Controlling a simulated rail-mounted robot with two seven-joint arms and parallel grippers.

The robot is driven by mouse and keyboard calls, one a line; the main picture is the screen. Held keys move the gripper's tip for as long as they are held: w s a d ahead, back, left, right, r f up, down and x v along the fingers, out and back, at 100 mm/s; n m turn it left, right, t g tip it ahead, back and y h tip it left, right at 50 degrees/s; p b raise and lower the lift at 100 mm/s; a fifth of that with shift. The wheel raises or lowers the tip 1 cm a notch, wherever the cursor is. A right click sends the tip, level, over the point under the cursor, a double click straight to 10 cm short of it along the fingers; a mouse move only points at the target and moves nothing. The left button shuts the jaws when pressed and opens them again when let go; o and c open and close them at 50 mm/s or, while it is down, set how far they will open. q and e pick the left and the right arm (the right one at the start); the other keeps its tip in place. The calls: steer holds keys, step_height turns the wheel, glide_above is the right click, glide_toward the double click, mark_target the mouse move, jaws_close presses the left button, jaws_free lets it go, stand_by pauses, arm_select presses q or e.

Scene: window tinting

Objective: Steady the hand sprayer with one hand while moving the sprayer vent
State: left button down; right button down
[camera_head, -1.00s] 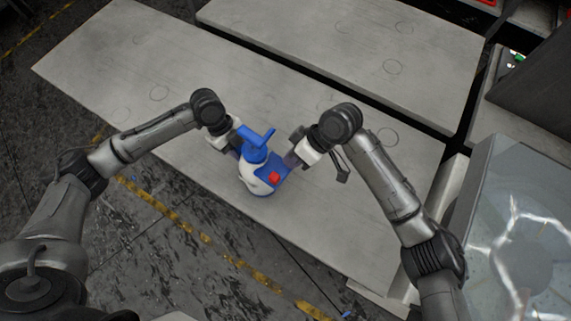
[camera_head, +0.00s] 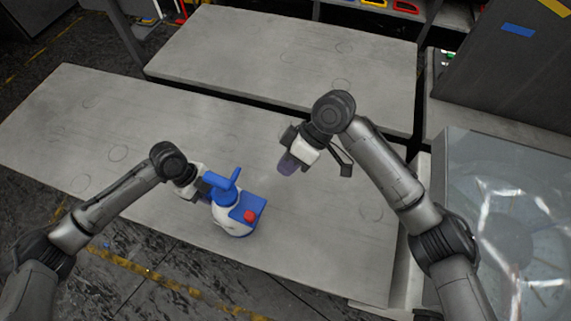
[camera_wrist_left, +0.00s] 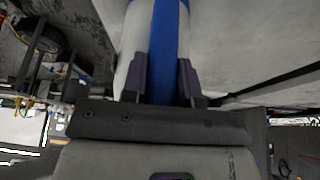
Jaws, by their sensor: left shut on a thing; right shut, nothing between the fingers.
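The hand sprayer (camera_head: 232,219) stands upright near the front edge of the table. It has a white body, a blue top with a handle, and a red part, likely the sprayer vent (camera_head: 249,216), on its right side. My left gripper (camera_head: 206,188) is at the sprayer's left side, shut on it. In the left wrist view the fingers (camera_wrist_left: 166,78) close on the blue strip between the white sides of the sprayer (camera_wrist_left: 168,40). My right gripper (camera_head: 286,165) is shut and empty, above the table to the upper right of the sprayer and apart from it.
The grey table (camera_head: 120,190) is clear around the sprayer. A second grey table (camera_head: 270,60) stands behind it across a dark gap. A glass-topped unit (camera_head: 490,210) stands at the right. Dark shelving with coloured bins (camera_head: 405,6) is at the back.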

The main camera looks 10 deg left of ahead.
arm_select(q)
jaws_free()
stand_by(0.8)
steer(key=shift+a, duration=0.1)
steer(key=w+a, duration=0.2)
steer(key=a, duration=0.7)
steer(key=shift+w+a, duration=0.2)
steer(key=shift+a, duration=0.05)
stand_by(1.1)
stand_by(0.4)
